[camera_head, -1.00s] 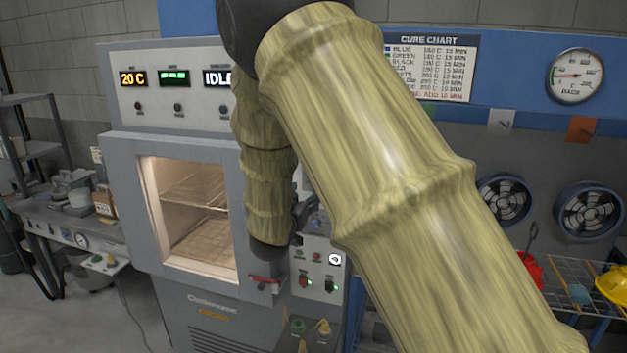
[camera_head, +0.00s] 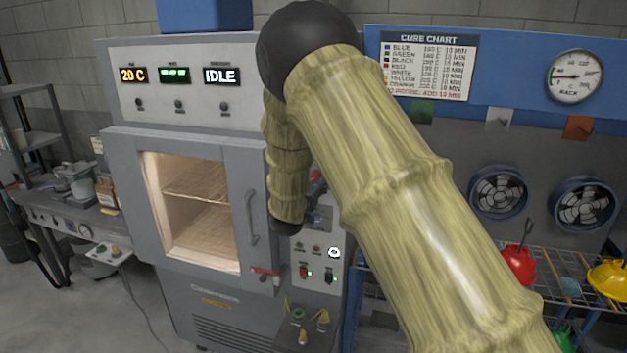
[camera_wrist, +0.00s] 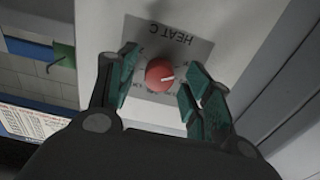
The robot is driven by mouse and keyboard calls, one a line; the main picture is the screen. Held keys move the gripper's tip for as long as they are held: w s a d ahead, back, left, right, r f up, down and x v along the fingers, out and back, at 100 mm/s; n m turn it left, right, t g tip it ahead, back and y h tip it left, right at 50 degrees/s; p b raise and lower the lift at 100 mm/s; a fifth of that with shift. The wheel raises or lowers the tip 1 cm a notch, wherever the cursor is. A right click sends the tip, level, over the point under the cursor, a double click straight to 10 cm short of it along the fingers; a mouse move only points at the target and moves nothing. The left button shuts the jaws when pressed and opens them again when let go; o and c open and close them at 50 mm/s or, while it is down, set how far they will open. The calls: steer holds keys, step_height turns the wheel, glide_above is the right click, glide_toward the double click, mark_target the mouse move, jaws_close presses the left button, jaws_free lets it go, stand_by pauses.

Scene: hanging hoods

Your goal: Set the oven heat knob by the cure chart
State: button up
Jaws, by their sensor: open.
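The oven (camera_head: 255,175) stands at centre left in the head view, its displays reading 20 C and IDLE. The red heat knob (camera_wrist: 160,75) shows in the wrist view on a grey plate marked HEAT C, with a pale pointer line on it. My gripper (camera_wrist: 160,78) is open, its green-padded fingers on either side of the knob; I cannot tell if they touch it. In the head view my arm hides most of the gripper. The cure chart (camera_head: 428,66) hangs on the blue wall board and lists colours with temperatures and minutes. Its edge also shows in the wrist view (camera_wrist: 30,125).
A side shelf with small fittings (camera_head: 312,318) juts out below the control panel (camera_head: 318,265). The oven door handle (camera_head: 251,218) is left of the panel. A wire rack (camera_head: 560,270) with coloured hoods stands at right, and a bench (camera_head: 75,222) at far left.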

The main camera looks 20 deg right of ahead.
steer(key=shift+c, duration=0.3)
steer(key=c, duration=0.9)
steer(key=shift+c, duration=0.2)
